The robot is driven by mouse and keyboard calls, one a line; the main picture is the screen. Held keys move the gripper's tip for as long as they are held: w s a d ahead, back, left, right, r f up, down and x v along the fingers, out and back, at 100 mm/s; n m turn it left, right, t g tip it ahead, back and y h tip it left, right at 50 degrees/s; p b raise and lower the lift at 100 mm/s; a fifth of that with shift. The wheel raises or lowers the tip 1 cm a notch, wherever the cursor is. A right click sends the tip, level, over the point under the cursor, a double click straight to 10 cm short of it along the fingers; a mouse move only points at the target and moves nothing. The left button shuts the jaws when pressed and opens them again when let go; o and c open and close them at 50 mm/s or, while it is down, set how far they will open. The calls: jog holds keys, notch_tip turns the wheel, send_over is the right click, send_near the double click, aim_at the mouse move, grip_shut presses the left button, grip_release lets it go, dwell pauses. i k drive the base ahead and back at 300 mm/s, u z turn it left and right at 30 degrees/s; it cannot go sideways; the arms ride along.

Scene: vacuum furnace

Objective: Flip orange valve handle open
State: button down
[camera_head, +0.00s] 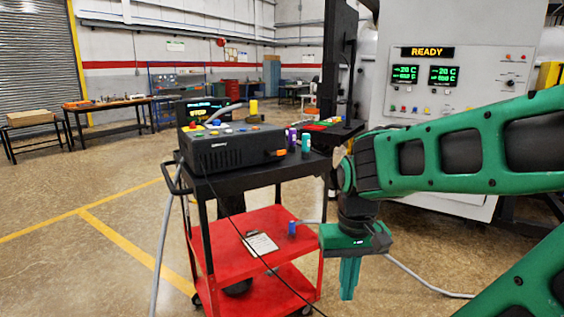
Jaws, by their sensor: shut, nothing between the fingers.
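A small orange piece (275,153) sticks out at the lower right of the front of a black control box (235,152). It looks like a handle, but it is too small to tell whether it is a valve handle or how it is set. My gripper (347,296) is green, points straight down and is shut and empty. It hangs to the right of the red cart, lower in the picture than the orange piece and apart from it.
The box stands on a cart with red shelves (283,231); a clipboard (260,243) and a blue cylinder (292,229) are on one. Purple and teal cans (306,143) stand beside the box. A grey furnace cabinet (455,90) reads READY.

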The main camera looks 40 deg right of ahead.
aim_at(283, 153)
jog(key=u, duration=0.05)
jog(key=i, duration=1)
jog(key=z, duration=0.1)
